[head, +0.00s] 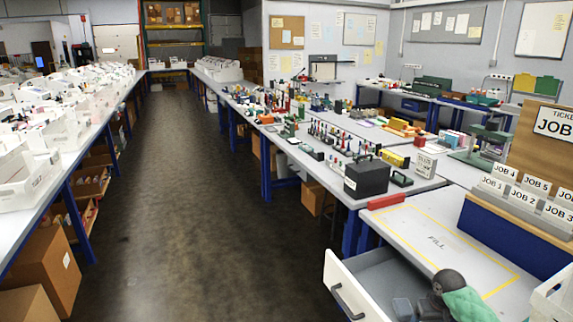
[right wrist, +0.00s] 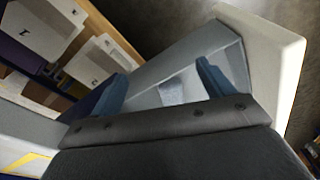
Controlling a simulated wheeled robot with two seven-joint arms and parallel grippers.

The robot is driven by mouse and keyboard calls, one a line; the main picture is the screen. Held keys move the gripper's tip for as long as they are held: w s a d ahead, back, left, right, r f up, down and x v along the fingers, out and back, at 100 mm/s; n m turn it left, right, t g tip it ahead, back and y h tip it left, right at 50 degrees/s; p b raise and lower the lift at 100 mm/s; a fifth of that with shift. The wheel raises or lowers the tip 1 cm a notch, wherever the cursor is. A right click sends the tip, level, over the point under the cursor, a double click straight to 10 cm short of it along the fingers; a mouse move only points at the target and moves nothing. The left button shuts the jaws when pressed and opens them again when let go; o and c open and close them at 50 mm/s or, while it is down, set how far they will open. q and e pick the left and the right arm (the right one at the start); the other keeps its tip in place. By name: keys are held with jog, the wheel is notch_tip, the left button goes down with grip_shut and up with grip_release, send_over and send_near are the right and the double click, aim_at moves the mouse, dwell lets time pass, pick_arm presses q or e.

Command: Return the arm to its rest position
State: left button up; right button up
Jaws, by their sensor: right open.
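My right gripper (head: 416,308) is at the bottom right of the head view, low over the open drawer of the white desk. In the right wrist view its two blue-grey fingers (right wrist: 162,88) stand wide apart with nothing held between them. The open drawer (head: 334,270) has a white front and a dark handle. Its wall and white front (right wrist: 280,60) also show beyond the fingers in the right wrist view. A pale patch lies between the fingers; I cannot tell whether it is an object or the drawer floor. My left gripper is out of view.
The desk top has a yellow-outlined FILL area (head: 437,243) and a red block (head: 386,201). A ticket rack (head: 510,232) with JOB cards stands to the right. A black box (head: 367,178) stands on the neighbouring bench. The aisle floor (head: 200,200) is clear.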

jog(key=w+a+r+n+t+h, duration=0.1)
jog(key=a+r+n+t+h, duration=0.15)
jog(key=r, duration=0.55)
jog(key=s+a+n+t, duration=0.2)
jog(key=s+a, duration=0.5)
jog(key=a, duration=0.4)
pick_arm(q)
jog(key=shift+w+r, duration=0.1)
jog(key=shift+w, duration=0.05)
pick_arm(e)
jog(key=s+a+f+g+y, duration=0.1)
jog(key=s+a+f, duration=0.3)
jog(key=s, duration=0.7)
jog(key=s+a+f+m+g+y, duration=0.1)
jog(key=s+a+f, duration=0.4)
jog(key=s, duration=0.6)
jog(key=s+a+f+m+g+y, duration=0.1)
jog(key=s+a+f, duration=0.4)
jog(key=s, duration=0.6)
jog(key=shift+s+a+f+g+y, duration=0.2)
jog(key=shift+s+a+g+y, duration=0.2)
jog(key=shift+a+g, duration=0.3)
